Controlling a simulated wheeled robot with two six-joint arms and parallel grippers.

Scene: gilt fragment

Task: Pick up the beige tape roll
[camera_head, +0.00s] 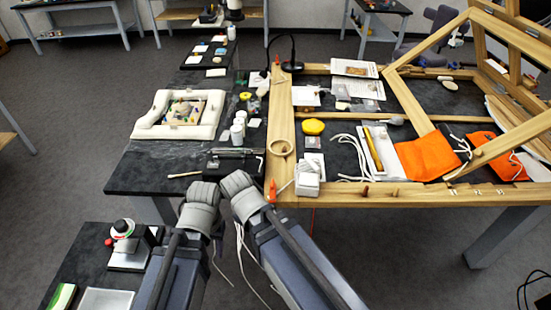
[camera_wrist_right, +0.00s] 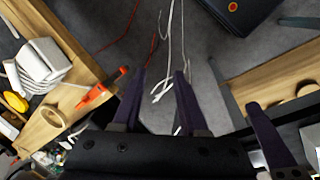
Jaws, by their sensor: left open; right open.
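The beige tape roll (camera_head: 280,147) is a ring lying flat on the light wooden beam of the bench. It also shows at the left of the right wrist view (camera_wrist_right: 53,117). My left gripper (camera_head: 203,196) is at the front edge of the dark table, left of and nearer than the roll; its fingers are mostly hidden in the head view. My right gripper (camera_wrist_right: 161,73) is open and empty, its two dark fingers apart over floor and loose cables. It is nearer me than the roll and not touching it.
A yellow lump (camera_head: 313,127) sits behind and right. A cream padded frame (camera_head: 183,113) lies on the left table.

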